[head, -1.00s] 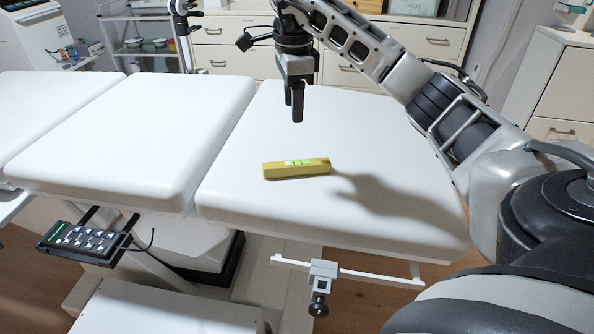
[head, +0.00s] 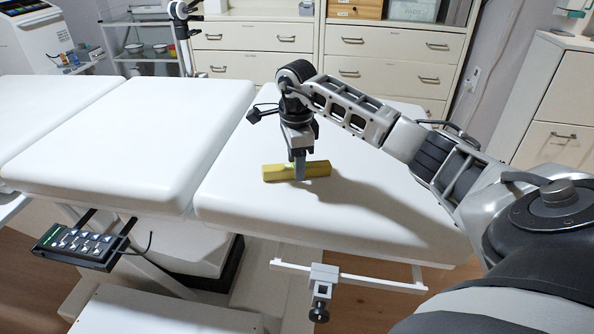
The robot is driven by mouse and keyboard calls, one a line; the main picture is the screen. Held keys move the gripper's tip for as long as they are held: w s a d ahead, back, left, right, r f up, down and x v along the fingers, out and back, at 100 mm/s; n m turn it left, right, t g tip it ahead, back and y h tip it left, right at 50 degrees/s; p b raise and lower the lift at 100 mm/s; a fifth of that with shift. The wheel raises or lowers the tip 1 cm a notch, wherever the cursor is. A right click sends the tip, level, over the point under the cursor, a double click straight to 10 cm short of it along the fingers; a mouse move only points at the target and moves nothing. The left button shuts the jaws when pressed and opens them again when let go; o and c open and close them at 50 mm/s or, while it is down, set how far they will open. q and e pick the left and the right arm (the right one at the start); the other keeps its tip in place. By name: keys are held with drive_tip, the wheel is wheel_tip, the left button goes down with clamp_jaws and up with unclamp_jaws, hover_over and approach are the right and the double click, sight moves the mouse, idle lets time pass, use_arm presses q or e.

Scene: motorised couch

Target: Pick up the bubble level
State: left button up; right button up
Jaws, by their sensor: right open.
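The yellow bubble level (head: 281,172) lies flat on the white couch's right section (head: 236,205). Its green vial in the middle is now covered by my right gripper (head: 300,172). My right gripper points straight down with its fingers at the middle of the level, one finger showing in front of its near side. The jaws are open, and the far finger is hidden. The level rests on the cushion. My left gripper is out of the picture.
A keypad (head: 82,241) hangs at the couch's left front. A white rail with a clamp (head: 321,280) runs below the right section's front edge. Drawer cabinets (head: 390,62) stand behind. The cushion around the level is clear.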

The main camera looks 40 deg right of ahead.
drive_tip(key=shift+f, duration=0.1)
drive_tip(key=shift+c, duration=0.3)
clamp_jaws()
